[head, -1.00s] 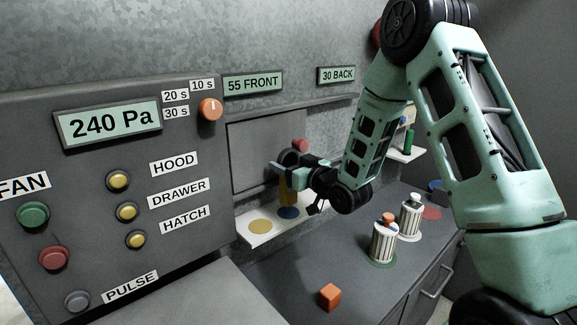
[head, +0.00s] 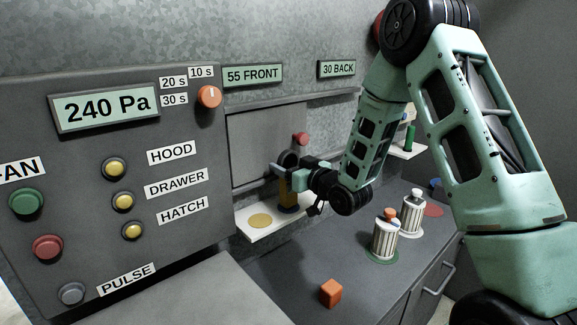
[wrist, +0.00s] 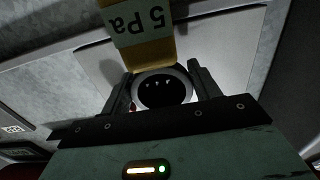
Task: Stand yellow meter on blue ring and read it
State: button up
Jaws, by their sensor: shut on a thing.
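The yellow meter (head: 285,190) is upright in the head view, over the blue ring (head: 288,209) on the white shelf. Its foot covers much of the ring; I cannot tell whether it is touching. My gripper (head: 281,169) is shut on the meter near its upper part. In the wrist view the meter (wrist: 150,53) shows upside-down text ending in "5 Pa"; the top of the label is cut off by the frame edge. A dark round part with a pale rim (wrist: 163,88) shows between the fingers.
The white shelf (head: 245,233) also bears a yellow disc (head: 261,220). A panel with a "240 Pa" display (head: 107,107) stands at left. On the counter are two ribbed canisters (head: 385,238) (head: 411,217) and an orange cube (head: 331,292). A grey door (head: 255,140) is behind my gripper.

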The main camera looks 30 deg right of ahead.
jog(key=shift+f+b, duration=0.4)
jog(key=shift+f, duration=0.05)
jog(key=o, duration=1.2)
jog(key=shift+o, duration=0.2)
jog(key=shift+s, duration=0.1)
jog(key=s+d, duration=0.2)
jog(key=s, duration=0.6)
jog(key=shift+s+r, duration=0.25)
jog(key=shift+s, duration=0.05)
jog(key=s+d+p, duration=0.1)
jog(key=s+p, duration=0.7)
jog(key=p, duration=0.5)
jog(key=shift+s+d+f+p, duration=0.15)
jog(key=shift+d+f+p, duration=0.05)
jog(key=shift+p, duration=0.2)
